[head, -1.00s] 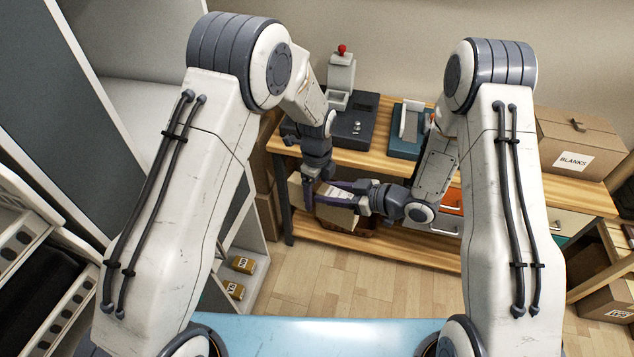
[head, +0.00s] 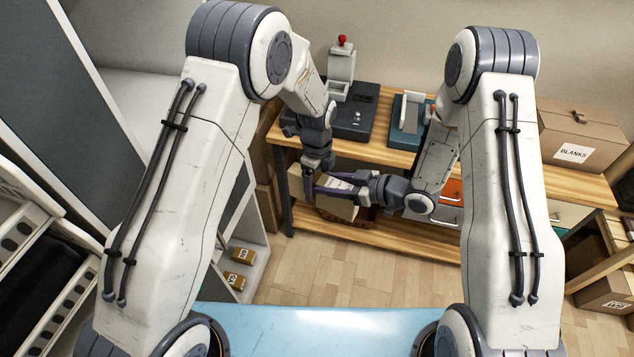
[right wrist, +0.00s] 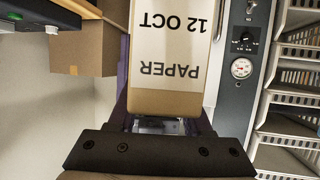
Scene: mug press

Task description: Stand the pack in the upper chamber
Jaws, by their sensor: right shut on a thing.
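The pack (right wrist: 170,55) is a tan carton with a white label reading "PAPER 12 OCT", upside down in the right wrist view. My right gripper (right wrist: 165,120) is shut on it, one purple finger along each side. In the head view the pack (head: 337,205) is in front of the bench, its label facing up. My left gripper (head: 311,178) points down close beside the pack's left end; whether it touches the pack or is open cannot be told. I cannot make out the upper chamber for certain in either view.
A wooden bench (head: 380,160) holds a dark press (head: 352,118) and a teal device (head: 405,135). A carton marked BLANKS (head: 580,135) is at right. A grey panel with a gauge (right wrist: 242,68) shows beside white racks (right wrist: 290,100). The floor (head: 330,268) before the bench is clear.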

